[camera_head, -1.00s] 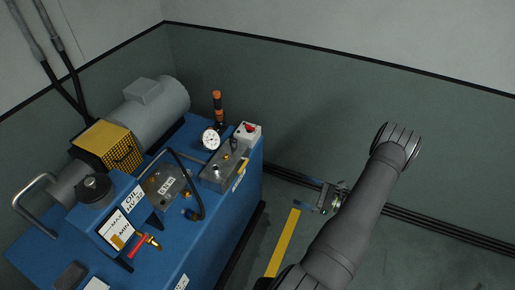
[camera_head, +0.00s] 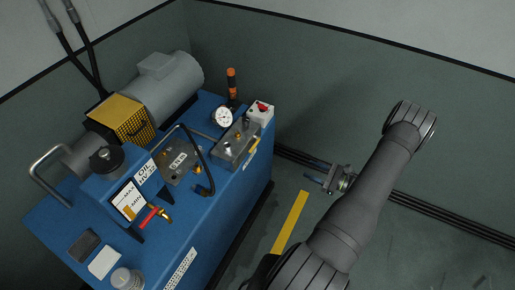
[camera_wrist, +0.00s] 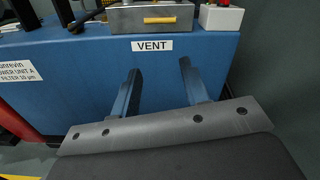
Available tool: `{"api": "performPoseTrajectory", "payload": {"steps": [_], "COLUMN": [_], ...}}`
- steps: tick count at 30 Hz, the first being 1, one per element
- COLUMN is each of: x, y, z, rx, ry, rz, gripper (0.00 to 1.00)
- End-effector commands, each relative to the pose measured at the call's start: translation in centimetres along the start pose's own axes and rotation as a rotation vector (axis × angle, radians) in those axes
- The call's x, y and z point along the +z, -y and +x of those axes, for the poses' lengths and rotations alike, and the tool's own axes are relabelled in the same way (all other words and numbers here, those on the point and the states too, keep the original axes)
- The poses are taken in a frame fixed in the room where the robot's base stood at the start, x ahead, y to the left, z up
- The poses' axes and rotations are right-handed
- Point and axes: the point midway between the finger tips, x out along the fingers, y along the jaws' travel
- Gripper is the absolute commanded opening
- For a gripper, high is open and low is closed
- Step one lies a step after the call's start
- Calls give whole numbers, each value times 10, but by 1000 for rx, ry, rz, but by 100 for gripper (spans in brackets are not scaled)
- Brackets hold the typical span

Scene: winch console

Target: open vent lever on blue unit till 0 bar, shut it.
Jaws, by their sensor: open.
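The blue unit (camera_head: 205,235) stands at the left in the head view. Its yellow vent lever (camera_head: 252,147) is on the right side of a grey metal block (camera_head: 236,150). In the wrist view the yellow lever (camera_wrist: 160,20) lies level on the block's face, above a VENT label (camera_wrist: 152,45). A round white gauge (camera_head: 222,117) stands behind the block; its needle is too small to read. My gripper (camera_head: 311,171) is open and empty, right of the unit and apart from it. In the wrist view my fingers (camera_wrist: 160,70) point at the blue side below the label.
A white box with a red knob (camera_head: 262,109) stands beside the block. A bent black hose (camera_head: 199,150) arches over the unit's top. A red-handled valve (camera_head: 150,217) is on the oil tank. Floor right of the unit is clear, with a yellow stripe (camera_head: 291,222).

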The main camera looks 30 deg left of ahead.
Motion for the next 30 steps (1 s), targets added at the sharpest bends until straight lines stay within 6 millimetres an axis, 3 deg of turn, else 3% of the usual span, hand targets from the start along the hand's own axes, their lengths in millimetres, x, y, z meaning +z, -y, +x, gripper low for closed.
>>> {"api": "performPoseTrajectory", "payload": {"steps": [12, 18, 26, 30], "x": [30, 40, 43, 40], "y": [1, -1, -3, -4], "z": [44, 59, 68, 84], "rx": [95, 152, 180, 182], "ry": [-102, -121, -125, -123], "rz": [-871, -1195, -1336, -1335], "gripper": [35, 35, 35, 35]}}
